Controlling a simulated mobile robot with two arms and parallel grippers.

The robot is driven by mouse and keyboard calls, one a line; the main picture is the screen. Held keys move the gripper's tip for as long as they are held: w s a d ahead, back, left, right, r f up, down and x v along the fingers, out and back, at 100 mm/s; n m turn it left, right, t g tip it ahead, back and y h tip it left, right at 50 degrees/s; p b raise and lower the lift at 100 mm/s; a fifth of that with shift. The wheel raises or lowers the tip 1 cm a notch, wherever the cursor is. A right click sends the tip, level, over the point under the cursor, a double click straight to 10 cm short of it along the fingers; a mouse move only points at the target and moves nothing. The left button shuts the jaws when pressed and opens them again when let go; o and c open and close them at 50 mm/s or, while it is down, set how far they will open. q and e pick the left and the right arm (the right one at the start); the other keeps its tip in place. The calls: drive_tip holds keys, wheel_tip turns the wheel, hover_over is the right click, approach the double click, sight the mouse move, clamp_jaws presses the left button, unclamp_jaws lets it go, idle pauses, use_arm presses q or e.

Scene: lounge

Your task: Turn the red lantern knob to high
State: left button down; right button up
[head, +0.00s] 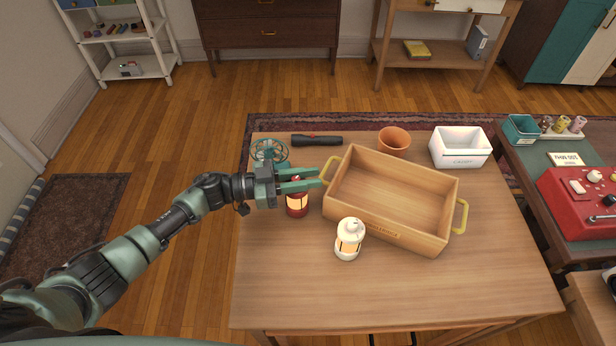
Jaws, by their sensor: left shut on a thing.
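The red lantern (297,208) stands upright on the wooden table, its window glowing warm orange. My left gripper (318,178) is over the top of it, with its green fingers shut on the lantern's upper part. The fingers hide the lantern's top, and I cannot make out the knob or its setting. The fingertips reach close to the left handle of a wooden crate. My right gripper is not in view.
The wooden crate (349,212) with yellow handles sits right of the red lantern. A lit white lantern (348,240) stands in front. A green fan-like object (268,151), black flashlight (317,140), terracotta pot (394,140) and white box (460,160) line the back. The table's front is clear.

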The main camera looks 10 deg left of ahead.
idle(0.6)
use_arm(q)
drive_tip(key=c, duration=1.3)
unclamp_jaws()
drive_tip(key=shift+o, duration=0.2)
drive_tip(key=b+v, duration=0.1)
drive_tip(key=v, duration=0.6)
drive_tip(key=shift+s+a, duration=0.15)
drive_tip(key=shift+a, duration=0.2)
